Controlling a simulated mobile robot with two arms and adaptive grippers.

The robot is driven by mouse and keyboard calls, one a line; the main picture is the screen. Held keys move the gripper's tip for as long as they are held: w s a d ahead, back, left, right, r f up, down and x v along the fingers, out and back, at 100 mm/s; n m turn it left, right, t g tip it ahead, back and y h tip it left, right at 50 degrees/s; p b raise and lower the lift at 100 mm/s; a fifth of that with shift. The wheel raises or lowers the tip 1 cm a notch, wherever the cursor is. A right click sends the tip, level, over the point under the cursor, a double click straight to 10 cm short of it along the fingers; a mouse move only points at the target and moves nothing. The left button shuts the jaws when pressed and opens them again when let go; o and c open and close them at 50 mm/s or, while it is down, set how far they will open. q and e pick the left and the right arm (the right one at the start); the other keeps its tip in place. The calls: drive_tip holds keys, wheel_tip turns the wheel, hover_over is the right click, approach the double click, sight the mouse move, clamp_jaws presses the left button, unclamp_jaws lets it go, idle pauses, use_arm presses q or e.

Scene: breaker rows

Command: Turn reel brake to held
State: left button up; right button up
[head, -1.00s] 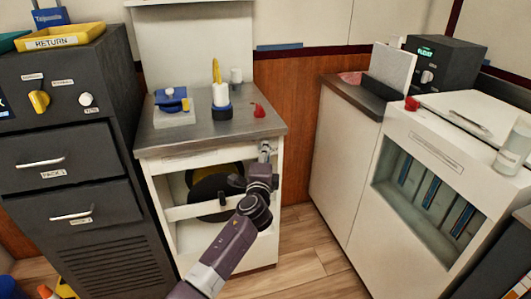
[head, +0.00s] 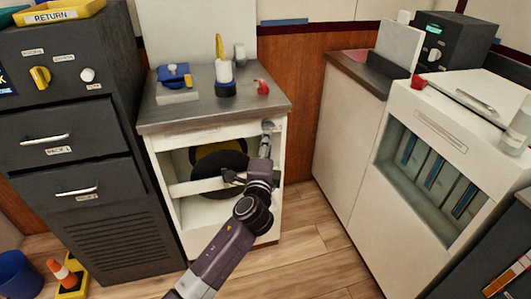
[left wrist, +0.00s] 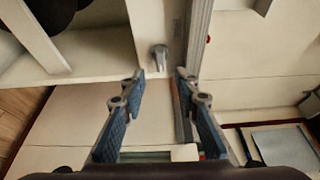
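The white reel cabinet (head: 160,145) has a steel top and an open front. A black and yellow reel (head: 222,160) sits inside behind a white crossbar. A small grey lever (head: 268,124), likely the reel brake, is on the right front post; it also shows in the left wrist view (left wrist: 160,56). My left gripper (head: 265,146) is at that post, just below the lever. In the left wrist view my left gripper (left wrist: 160,78) is open and empty, with the lever ahead of the gap between its fingertips. No contact shows. My right gripper is out of view.
A dark drawer cabinet (head: 75,170) stands left, a white cabinet (head: 410,145) right. Open wooden floor (head: 310,235) lies between.

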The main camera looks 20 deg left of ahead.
use_arm(q)
drive_tip(key=shift+s+d, duration=0.25)
drive_tip(key=shift+s, duration=0.8)
drive_tip(key=shift+s+d, duration=0.2)
drive_tip(key=shift+s, duration=0.8)
